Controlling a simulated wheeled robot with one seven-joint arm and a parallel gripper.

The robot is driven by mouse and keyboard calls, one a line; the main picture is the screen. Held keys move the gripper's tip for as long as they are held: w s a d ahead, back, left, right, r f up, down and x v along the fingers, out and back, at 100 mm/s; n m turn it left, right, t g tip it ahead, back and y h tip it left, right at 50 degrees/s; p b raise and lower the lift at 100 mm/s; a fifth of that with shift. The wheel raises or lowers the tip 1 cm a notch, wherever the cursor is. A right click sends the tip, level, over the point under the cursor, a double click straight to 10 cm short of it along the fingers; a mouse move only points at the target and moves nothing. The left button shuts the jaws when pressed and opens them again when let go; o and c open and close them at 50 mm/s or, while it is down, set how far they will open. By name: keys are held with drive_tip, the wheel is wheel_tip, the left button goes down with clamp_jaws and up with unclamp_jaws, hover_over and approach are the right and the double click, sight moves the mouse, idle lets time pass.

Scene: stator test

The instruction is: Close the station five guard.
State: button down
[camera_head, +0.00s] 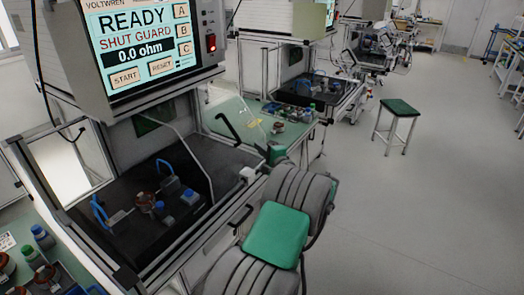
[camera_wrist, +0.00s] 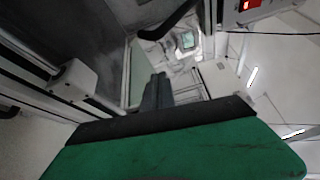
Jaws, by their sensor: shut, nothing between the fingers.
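The test station (camera_head: 150,250) stands at the left in the head view, its black bed holding a copper-wound stator (camera_head: 146,202) and blue-handled clamps. Its screen (camera_head: 135,40) reads READY, SHUT GUARD and 0.0 ohm. A clear guard panel is hard to make out; a thin pale edge (camera_head: 190,150) curves over the bed, and a black handle (camera_head: 228,126) slants up at the bed's far right. Whether this handle belongs to the guard I cannot tell. My gripper (camera_wrist: 157,92) is shut and empty in the wrist view, beside the station frame. In the head view my arm largely hides it.
Another black handle (camera_head: 241,215) sits low on the station's right side, close to my arm. A red switch (camera_head: 211,42) is on the screen box. A green-topped stool (camera_head: 398,107) stands on open floor at right.

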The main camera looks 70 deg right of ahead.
drive_tip(key=w+p, duration=0.1)
drive_tip(key=w, duration=0.1)
drive_tip(key=w+a+p, duration=0.1)
drive_tip(key=w, duration=0.2)
drive_tip(key=shift+w+r+p, duration=0.1)
drive_tip(key=shift+r+p, duration=0.1)
drive_tip(key=shift+p, duration=0.1)
